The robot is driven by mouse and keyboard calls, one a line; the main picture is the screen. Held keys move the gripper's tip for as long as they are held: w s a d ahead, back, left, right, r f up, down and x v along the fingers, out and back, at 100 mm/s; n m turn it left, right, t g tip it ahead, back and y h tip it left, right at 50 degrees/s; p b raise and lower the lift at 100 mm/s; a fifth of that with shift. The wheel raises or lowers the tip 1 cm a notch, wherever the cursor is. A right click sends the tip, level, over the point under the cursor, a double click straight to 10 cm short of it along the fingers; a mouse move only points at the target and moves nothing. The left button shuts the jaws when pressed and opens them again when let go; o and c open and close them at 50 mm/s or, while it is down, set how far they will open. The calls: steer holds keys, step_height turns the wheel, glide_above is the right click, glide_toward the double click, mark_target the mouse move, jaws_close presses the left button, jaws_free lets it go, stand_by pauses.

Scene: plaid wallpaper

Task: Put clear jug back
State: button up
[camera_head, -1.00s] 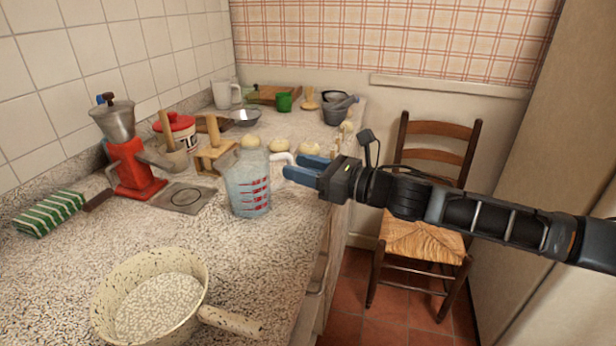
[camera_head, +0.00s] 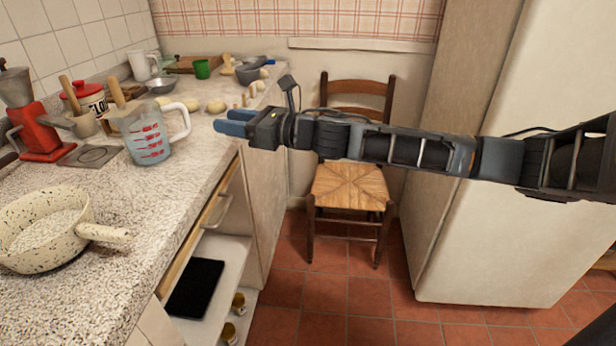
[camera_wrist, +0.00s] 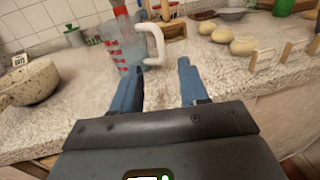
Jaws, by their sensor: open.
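The clear jug (camera_head: 148,141) with red markings and a white handle stands upright on the speckled counter, its handle toward the right. It also shows in the wrist view (camera_wrist: 122,48), beyond my left finger. My gripper (camera_head: 225,122) is to the right of the jug in the head view, its blue fingers pointing left over the counter edge. In the wrist view my gripper (camera_wrist: 156,80) is open with nothing between its fingers. The jug stands apart from it.
A cream speckled pan (camera_head: 40,235) stands on the near counter. A red grinder (camera_head: 38,130), several pale dough balls (camera_head: 216,107) and a green cup (camera_head: 202,69) are on the counter. A cabinet below stands open, with a black flat object (camera_head: 195,288) inside. A wooden chair (camera_head: 350,187) stands beyond.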

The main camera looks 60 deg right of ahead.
steer(key=a+r+m+t, duration=0.4)
steer(key=a+r+m, duration=0.3)
steer(key=a+m, duration=0.45)
steer(key=a+r+m+t, duration=0.4)
steer(key=a+r+m, duration=0.35)
steer(key=a, duration=0.65)
steer(key=s+a+f+m+g+h, duration=0.3)
steer(key=s+f+m, duration=0.6)
steer(key=s+f, duration=0.1)
steer(key=s+a+f+m+g+h, duration=0.3)
steer(key=s+f+m, duration=0.6)
steer(key=s+f, duration=0.15)
steer(key=s+d+f+g+y, duration=0.1)
steer(key=s+d+f+g, duration=0.1)
steer(key=s, duration=0.8)
steer(key=s+d+f+g+y, duration=0.2)
steer(key=s+d+f+g, duration=0.1)
steer(key=s, duration=0.7)
steer(key=shift+s+d+f+m, duration=0.15)
steer(key=shift+s+d+m, duration=0.25)
steer(key=shift+d, duration=0.15)
